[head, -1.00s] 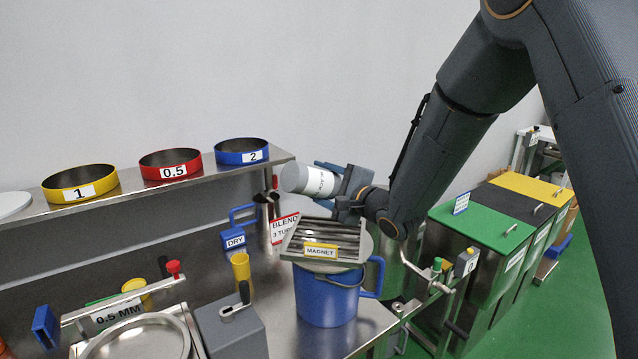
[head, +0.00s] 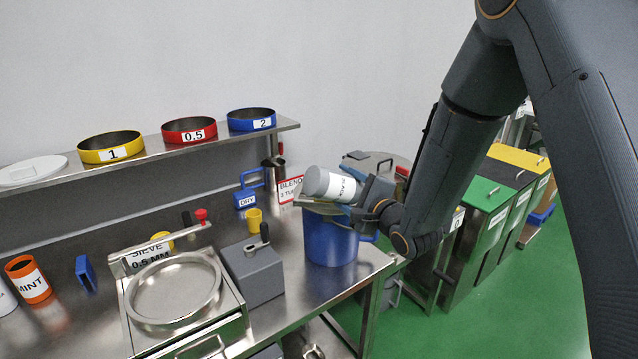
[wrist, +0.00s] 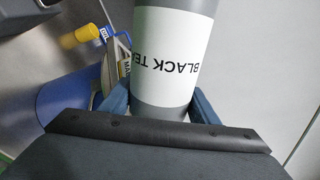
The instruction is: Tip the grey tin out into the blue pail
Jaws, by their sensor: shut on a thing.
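The grey tin (head: 318,182) with a white label is in my gripper (head: 362,192). It lies nearly on its side, its far end pointing left and slightly up in the head view. In the wrist view the tin (wrist: 175,20) shows a "BLACK TE" label, partly cut off. My gripper is shut around its near end. I cannot tell whether the tin's far end is open.
A magnet grate (head: 312,205) lies across the pail's top, mostly hidden. A yellow cup (head: 254,219), a grey box with a lever (head: 252,272) and a sieve (head: 172,292) stand left of the pail. A shelf (head: 140,160) with sieve rings runs behind.

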